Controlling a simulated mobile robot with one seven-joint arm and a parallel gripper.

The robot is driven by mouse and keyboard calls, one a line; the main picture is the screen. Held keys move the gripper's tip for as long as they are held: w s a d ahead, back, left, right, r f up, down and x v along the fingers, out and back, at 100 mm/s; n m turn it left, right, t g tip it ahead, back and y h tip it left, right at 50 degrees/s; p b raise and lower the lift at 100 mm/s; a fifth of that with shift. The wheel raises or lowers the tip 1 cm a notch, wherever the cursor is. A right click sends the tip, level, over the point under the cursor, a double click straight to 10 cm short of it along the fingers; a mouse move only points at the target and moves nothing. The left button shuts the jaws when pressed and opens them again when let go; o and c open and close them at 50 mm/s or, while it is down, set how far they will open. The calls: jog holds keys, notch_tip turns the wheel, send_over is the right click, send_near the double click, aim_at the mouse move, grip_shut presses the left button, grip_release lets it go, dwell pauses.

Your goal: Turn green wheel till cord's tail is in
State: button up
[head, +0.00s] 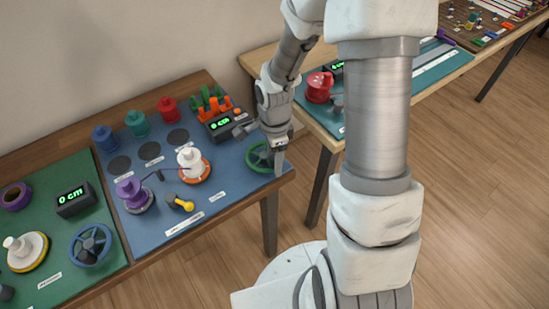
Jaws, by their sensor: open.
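The green wheel (263,157) lies at the right end of the blue mat (160,227), near the table's edge. My gripper (279,168) is over the right part of the wheel, pointing down. Its fingers are open and small in the picture; I cannot tell whether they touch the rim. A purple spool (130,189) and a white spool (190,158) on an orange base stand left of the wheel. A thin dark cord (160,174) seems to run near the two spools. Its tail cannot be made out. A black counter (221,125) behind the wheel shows green digits, seemingly 0 cm.
A yellow-knobbed lever (182,203) is in front of the white spool. A green mat (110,262) with a blue wheel (90,245) is at left. A second table (295,88) stands behind my arm.

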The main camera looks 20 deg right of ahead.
jog(key=shift+c, duration=0.3)
grip_shut()
dwell(0.4)
